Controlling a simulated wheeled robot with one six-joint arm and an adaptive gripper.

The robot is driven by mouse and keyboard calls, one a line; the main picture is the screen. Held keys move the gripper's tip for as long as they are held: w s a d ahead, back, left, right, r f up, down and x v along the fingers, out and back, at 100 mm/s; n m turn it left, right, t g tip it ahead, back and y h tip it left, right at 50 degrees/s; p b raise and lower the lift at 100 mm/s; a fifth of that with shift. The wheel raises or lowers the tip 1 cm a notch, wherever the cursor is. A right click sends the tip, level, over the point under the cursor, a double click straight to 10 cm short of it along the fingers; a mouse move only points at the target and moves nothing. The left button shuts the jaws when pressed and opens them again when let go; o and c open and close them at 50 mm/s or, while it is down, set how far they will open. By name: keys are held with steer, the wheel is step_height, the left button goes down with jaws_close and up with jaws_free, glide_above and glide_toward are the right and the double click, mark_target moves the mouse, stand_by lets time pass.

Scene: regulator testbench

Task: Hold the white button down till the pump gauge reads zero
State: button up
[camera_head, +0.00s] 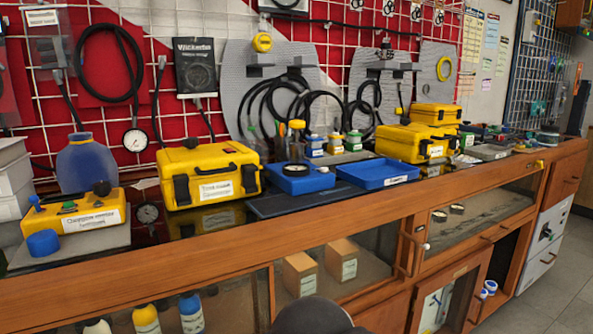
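I cannot make out a white button for certain at this size. A blue box (296,182) with a dark round face on top stands mid-bench; I cannot tell whether that is the pump gauge. A yellow unit (85,212) with a white label, a blue knob, a small green part and a black knob stands at the left. A round gauge (135,140) hangs from a hose on the wall, and another gauge (148,213) is at the bench's left. No needle reading is legible. My gripper is not in view; a dark rounded part, possibly mine, shows at the bottom edge.
A yellow case (208,176), a blue tray (378,174) and more yellow cases (412,143) crowd the wooden bench (330,216). A blue bottle (86,165) stands at the back left. Hoses hang on the wall grid. Floor is open at the right.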

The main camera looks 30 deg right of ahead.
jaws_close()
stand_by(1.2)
